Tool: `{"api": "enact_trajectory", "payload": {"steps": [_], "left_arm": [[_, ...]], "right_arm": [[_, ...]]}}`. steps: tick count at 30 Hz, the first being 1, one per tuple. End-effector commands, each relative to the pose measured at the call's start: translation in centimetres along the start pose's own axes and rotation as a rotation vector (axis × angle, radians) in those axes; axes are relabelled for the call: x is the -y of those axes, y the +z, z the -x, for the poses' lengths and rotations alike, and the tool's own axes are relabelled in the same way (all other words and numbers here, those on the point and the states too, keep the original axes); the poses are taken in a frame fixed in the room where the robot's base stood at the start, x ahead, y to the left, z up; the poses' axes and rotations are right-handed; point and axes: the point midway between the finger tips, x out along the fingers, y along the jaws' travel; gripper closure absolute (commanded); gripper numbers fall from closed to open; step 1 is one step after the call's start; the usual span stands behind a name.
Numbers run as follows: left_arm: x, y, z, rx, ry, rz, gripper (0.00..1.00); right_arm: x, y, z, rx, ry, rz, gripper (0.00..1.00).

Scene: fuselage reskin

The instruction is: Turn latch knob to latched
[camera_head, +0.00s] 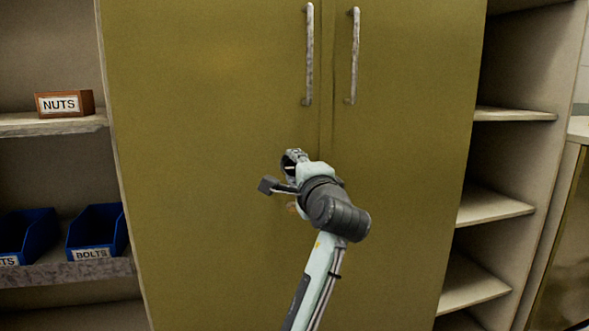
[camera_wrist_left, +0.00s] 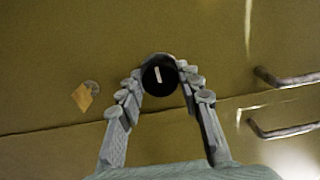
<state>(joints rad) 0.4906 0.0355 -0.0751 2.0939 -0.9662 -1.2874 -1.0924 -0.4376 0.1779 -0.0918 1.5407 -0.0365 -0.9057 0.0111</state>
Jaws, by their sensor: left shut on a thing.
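The latch knob (camera_wrist_left: 157,84) is a round black knob with a short white mark, on the olive cabinet doors (camera_head: 210,120). The mark runs nearly up and down in the left wrist view, slightly tilted. My left gripper (camera_head: 292,158) is at the doors below the handles, near the seam. In the left wrist view its fingers are shut on the knob, one on each side. In the head view the gripper and wrist hide most or all of the knob. My right gripper is not in view.
Two upright metal handles, left (camera_head: 309,55) and right (camera_head: 353,55), stand out above the gripper. A small orange-yellow tag (camera_wrist_left: 82,97) is on the door beside the knob. Shelves flank the cabinet, with a NUTS box (camera_head: 64,104) and a blue BOLTS bin (camera_head: 96,232) at left.

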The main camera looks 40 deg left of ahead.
Motion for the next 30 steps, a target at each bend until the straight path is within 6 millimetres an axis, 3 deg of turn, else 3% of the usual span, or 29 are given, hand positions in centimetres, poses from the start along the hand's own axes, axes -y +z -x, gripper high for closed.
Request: {"api": "enact_trajectory", "payload": {"steps": [1,2,6,17,30], "left_arm": [[0.0,0.0,0.0,0.000,0.000,-0.002,0.94],[0.0,0.0,0.0,0.000,0.000,-0.002,0.64],[0.0,0.0,0.0,0.000,0.000,-0.001,0.46],[0.0,-0.1,0.4,-0.001,0.000,0.000,0.46],[0.0,0.0,6.8,-0.001,0.001,0.000,0.46]], "right_arm": [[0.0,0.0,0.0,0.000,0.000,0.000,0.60],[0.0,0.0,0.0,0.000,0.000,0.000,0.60],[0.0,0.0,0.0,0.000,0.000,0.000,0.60],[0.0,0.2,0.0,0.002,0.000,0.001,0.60],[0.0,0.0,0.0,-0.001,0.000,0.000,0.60]]}}
